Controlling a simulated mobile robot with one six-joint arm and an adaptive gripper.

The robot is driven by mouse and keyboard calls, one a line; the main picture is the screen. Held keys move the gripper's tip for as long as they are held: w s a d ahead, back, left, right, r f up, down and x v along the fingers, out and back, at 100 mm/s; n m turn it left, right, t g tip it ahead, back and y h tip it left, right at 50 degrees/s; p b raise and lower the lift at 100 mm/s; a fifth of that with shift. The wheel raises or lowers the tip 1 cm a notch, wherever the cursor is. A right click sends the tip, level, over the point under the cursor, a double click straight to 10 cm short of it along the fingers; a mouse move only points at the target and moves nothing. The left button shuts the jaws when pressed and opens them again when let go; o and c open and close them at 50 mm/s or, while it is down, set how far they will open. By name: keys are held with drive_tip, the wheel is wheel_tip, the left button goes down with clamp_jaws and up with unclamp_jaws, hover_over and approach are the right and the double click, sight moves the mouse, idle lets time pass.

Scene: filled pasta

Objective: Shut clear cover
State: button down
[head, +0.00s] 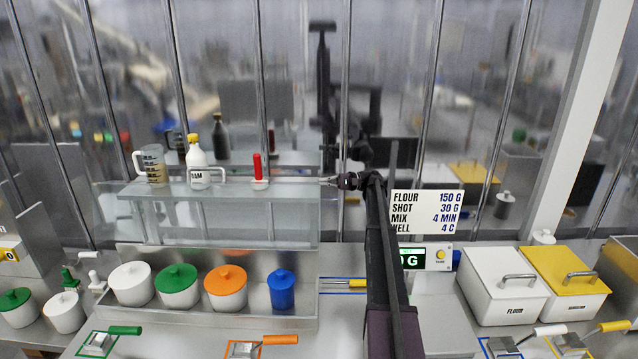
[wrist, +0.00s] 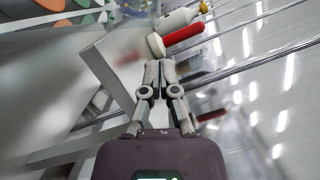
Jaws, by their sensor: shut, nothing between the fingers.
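A pale see-through panel (head: 235,222), which looks like the clear cover, stands raised behind the tray of lidded pots, below the ledge with bottles. In the wrist view a pale sheet (wrist: 108,62) beside my fingers may be the same panel. My gripper (head: 327,181) is at the panel's upper right corner, pointing left. Contact with the panel cannot be told.
The tray (head: 215,318) holds white, green and orange lidded pots and a blue one. Right are a lettered sign (head: 427,211), white bin (head: 500,284) and yellow-lidded bin (head: 566,281).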

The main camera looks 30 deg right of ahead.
drive_tip(key=x, duration=0.9)
drive_tip(key=shift+p, duration=0.35)
drive_tip(key=shift+a, duration=0.2)
